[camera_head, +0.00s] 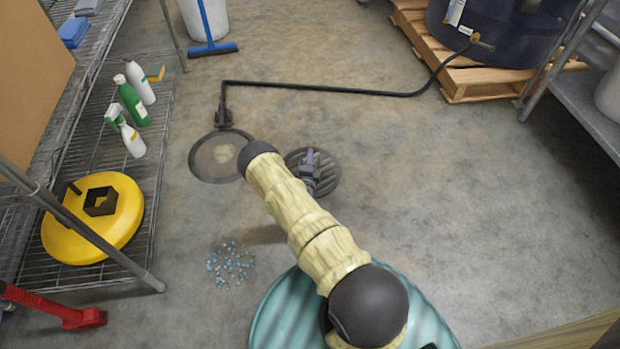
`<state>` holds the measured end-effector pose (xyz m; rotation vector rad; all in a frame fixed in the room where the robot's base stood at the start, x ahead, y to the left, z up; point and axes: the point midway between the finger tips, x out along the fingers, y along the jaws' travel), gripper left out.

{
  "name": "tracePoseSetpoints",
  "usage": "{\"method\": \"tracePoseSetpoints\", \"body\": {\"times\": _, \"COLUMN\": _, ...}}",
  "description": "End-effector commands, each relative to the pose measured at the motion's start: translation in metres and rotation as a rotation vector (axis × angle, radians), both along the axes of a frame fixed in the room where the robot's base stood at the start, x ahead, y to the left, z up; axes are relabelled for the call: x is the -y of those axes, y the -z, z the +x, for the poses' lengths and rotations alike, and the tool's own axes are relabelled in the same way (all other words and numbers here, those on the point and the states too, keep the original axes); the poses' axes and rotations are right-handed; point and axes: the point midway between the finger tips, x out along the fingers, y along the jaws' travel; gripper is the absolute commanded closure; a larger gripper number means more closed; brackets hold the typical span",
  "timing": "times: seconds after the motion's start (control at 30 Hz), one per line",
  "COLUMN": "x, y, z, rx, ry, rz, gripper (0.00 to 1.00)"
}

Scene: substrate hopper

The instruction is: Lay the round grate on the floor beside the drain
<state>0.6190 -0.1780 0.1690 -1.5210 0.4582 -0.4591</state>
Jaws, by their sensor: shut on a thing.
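The drain (205,163) is a dark-rimmed round opening in the concrete floor, left of centre, with a pale patch showing inside it. The round grate (328,180) is a dark slatted disc to the right of the drain. It looks flat and close to the floor; I cannot tell whether it touches it. My gripper (311,166) points down over the grate's middle and is shut on it. My arm hides a little of the grate's left side and the floor between it and the drain.
A black hose (320,89) runs from the pallet (462,79) to the drain's far edge. A wire shelf (112,166) with bottles and a yellow disc (120,205) stands left. Blue pellets (231,265) lie in front. The floor at right is clear.

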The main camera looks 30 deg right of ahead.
Motion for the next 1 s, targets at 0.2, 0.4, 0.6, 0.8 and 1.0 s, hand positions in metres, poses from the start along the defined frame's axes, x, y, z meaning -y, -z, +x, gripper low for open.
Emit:
{"method": "tracePoseSetpoints", "body": {"times": 0.2, "x": 0.000, "y": 0.038, "z": 0.001, "rx": 0.003, "ry": -0.002, "rz": -0.002, "gripper": 1.00}}
{"method": "tracePoseSetpoints", "body": {"times": 0.4, "x": 0.000, "y": 0.043, "z": 0.001, "rx": 0.003, "ry": -0.001, "rz": -0.002, "gripper": 1.00}}
{"method": "tracePoseSetpoints", "body": {"times": 0.6, "x": 0.000, "y": 0.042, "z": 0.001, "rx": 0.003, "ry": -0.001, "rz": -0.002, "gripper": 1.00}}
{"method": "tracePoseSetpoints", "body": {"times": 0.8, "x": 0.000, "y": 0.056, "z": 0.001, "rx": 0.003, "ry": -0.002, "rz": -0.003, "gripper": 1.00}}
{"method": "tracePoseSetpoints", "body": {"times": 1.0, "x": -0.001, "y": 0.079, "z": 0.001, "rx": 0.003, "ry": -0.002, "rz": -0.002, "gripper": 1.00}}
